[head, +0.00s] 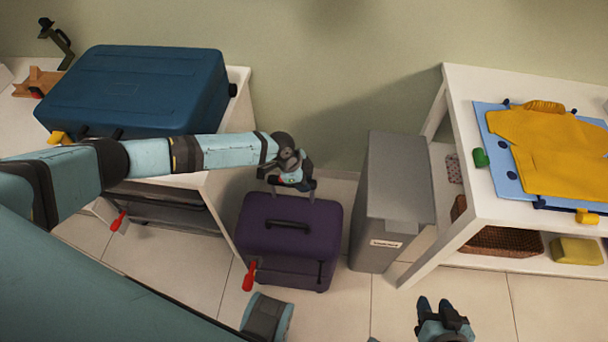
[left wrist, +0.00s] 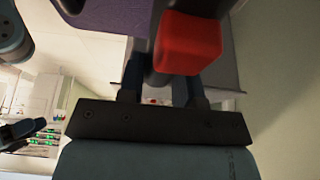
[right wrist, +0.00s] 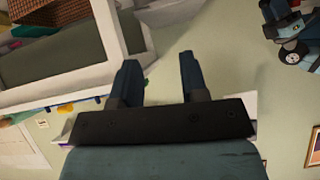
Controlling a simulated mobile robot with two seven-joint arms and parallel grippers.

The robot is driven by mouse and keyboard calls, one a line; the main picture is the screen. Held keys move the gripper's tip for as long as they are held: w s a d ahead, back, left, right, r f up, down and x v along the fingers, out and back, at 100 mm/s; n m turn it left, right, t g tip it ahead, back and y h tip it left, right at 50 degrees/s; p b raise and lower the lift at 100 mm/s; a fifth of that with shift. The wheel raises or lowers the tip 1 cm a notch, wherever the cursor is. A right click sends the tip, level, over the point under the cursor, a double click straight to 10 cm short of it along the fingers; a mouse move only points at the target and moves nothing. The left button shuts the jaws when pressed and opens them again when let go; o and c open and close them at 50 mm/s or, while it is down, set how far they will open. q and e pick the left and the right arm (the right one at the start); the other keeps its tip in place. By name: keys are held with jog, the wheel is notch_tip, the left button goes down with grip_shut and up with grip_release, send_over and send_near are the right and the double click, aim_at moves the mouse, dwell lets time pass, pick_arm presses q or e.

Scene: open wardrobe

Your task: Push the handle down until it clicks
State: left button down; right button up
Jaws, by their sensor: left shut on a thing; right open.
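The purple suitcase (head: 290,228) stands upright on the floor tiles in the head view, with a dark carry grip on top. Thin rods of its pull handle (head: 312,195) rise at its back edge. My left gripper (head: 292,184) is at the top of these rods, shut on the handle, whose bar it mostly hides. In the left wrist view, a dark bar and a red block (left wrist: 190,43) are at the fingers, with the purple suitcase (left wrist: 110,18) beyond. My right gripper (head: 440,308) is open and empty, low in the head view, apart from the suitcase.
A grey bin (head: 393,200) stands close to the right of the suitcase. A white table (head: 475,190) with yellow clothing is further right. A red tag (head: 249,275) hangs at the purple suitcase's front.

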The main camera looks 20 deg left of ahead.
pick_arm(q)
jog(key=b, duration=0.3)
send_over(304, 200)
notch_tip(304, 200, down, 6)
jog(key=shift+s+d+r, duration=0.1)
jog(key=shift+s, duration=0.1)
pick_arm(e)
jog(key=shift+a+f, duration=0.2)
jog(key=shift+f, duration=0.7)
pick_arm(q)
jog(key=shift+f, duration=0.3)
jog(key=c, duration=0.9)
grip_release()
jog(key=shift+c, duration=0.2)
jog(key=shift+o, duration=0.7)
jog(key=shift+f, duration=0.15)
jog(key=shift+r, duration=0.55)
jog(key=v, duration=0.4)
jog(key=p+v, duration=0.1)
jog(key=v, duration=0.8)
jog(key=shift+a+f+p, duration=0.1)
jog(key=shift+a+p, duration=0.15)
jog(key=shift+p, duration=0.1)
pick_arm(e)
jog(key=shift+r, duration=0.25)
jog(key=shift+w+r, duration=0.1)
jog(key=shift+r, duration=0.05)
